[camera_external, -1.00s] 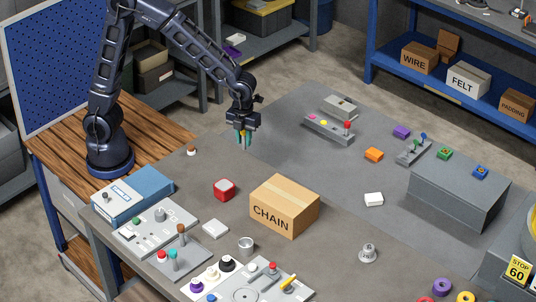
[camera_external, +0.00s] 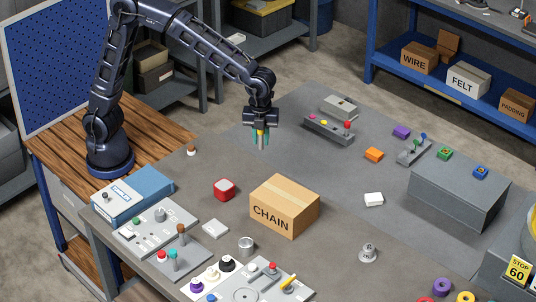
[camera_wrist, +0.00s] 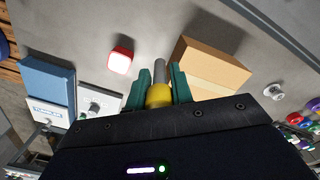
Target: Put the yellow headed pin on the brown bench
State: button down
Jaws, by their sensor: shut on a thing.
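My gripper (camera_external: 262,142) is in the air above the back edge of the worktop, left of the grey rack. In the wrist view its teal fingers (camera_wrist: 158,82) are shut on the yellow headed pin (camera_wrist: 158,96). The pin's yellow head sits between the fingers and its grey shaft points away from my wrist. A brown wooden top (camera_external: 62,151) lies under my arm's base at the left. The large worktop (camera_external: 325,257) is brownish grey in front and greyer at the back right.
A CHAIN box (camera_external: 284,207) and a red block (camera_external: 224,189) stand on the worktop. A blue case (camera_external: 133,194) and control panels line its left front. A grey rack (camera_external: 329,129) with coloured pins stands at the back. Bare surface lies between the red block and my gripper.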

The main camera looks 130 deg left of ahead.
jog(key=w+d+f+n, duration=0.1)
jog(key=w+d, duration=0.2)
jog(key=w, duration=0.1)
jog(key=w+d+f+n, duration=0.2)
jog(key=w+d, duration=0.1)
jog(key=w, duration=0.2)
jog(key=w+d+f+n, duration=0.1)
jog(key=w+d, duration=0.2)
jog(key=w, duration=0.2)
jog(key=shift+d+f+n, duration=0.1)
jog(key=shift+f+n, duration=0.15)
jog(key=shift+n, duration=0.15)
jog(key=w+d+f+n, duration=0.2)
jog(key=w+d, duration=0.2)
jog(key=d, duration=0.1)
jog(key=w+d+f+n, duration=0.1)
jog(key=w+d+f, duration=0.1)
jog(key=w+d, duration=0.2)
jog(key=w+d+f+n, duration=0.2)
jog(key=w+d+f, duration=0.1)
jog(key=d, duration=0.3)
jog(key=shift+w+n, duration=0.3)
jog(key=shift+w, duration=0.15)
notch_tip(320, 180, up, 13)
jog(key=n, duration=0.3)
send_over(231, 229)
notch_tip(231, 229, down, 20)
jog(key=shift+s+r, duration=0.1)
jog(key=shift+r, duration=0.1)
jog(key=shift+f, duration=0.15)
